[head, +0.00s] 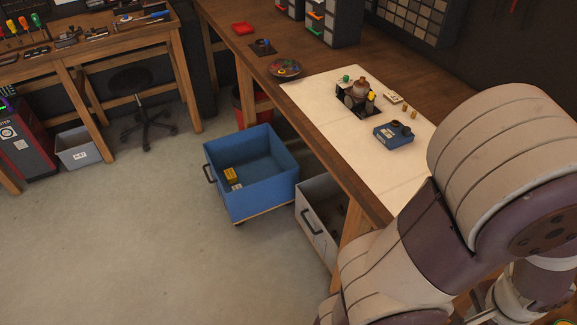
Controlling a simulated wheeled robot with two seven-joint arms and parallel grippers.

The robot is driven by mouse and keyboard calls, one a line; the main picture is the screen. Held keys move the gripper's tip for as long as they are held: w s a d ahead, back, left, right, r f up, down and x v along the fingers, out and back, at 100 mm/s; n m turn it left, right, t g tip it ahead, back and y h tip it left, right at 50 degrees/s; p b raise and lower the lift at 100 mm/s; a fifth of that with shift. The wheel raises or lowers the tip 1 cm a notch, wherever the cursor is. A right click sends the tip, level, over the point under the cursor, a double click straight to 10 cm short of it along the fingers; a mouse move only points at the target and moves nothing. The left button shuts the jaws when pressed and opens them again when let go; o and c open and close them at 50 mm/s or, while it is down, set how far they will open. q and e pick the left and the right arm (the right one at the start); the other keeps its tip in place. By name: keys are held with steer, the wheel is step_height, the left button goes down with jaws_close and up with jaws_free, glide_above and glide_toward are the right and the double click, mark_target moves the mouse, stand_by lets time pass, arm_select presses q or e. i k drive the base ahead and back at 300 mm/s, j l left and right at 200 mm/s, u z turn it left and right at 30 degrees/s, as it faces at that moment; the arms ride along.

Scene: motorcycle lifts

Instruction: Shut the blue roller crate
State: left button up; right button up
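The blue roller crate (262,198) stands on the floor at the middle of the head view, beside the wooden workbench and partly out from under it. Its top is open, and a small yellow box and a pale item lie inside. My arm fills the lower right of the view, but no gripper shows.
A grey crate (316,225) with a dark handle stands right beside the blue one, partly under the workbench (352,186). A stool (135,100) and grey bin (78,147) are at the back left. The floor left of the blue crate is clear.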

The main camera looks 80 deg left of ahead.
mark_target(268, 174)
steer(key=k+u, duration=0.15)
steer(key=u, duration=0.3)
steer(key=k+j+u, duration=0.1)
steer(key=u, duration=0.3)
steer(key=k+j+u, duration=0.1)
steer(key=u, duration=0.35)
steer(key=k+j+u, duration=0.1)
steer(key=j+u, duration=0.4)
steer(key=u, duration=1.35)
steer(key=i+z, duration=0.1)
steer(key=i, duration=2.25)
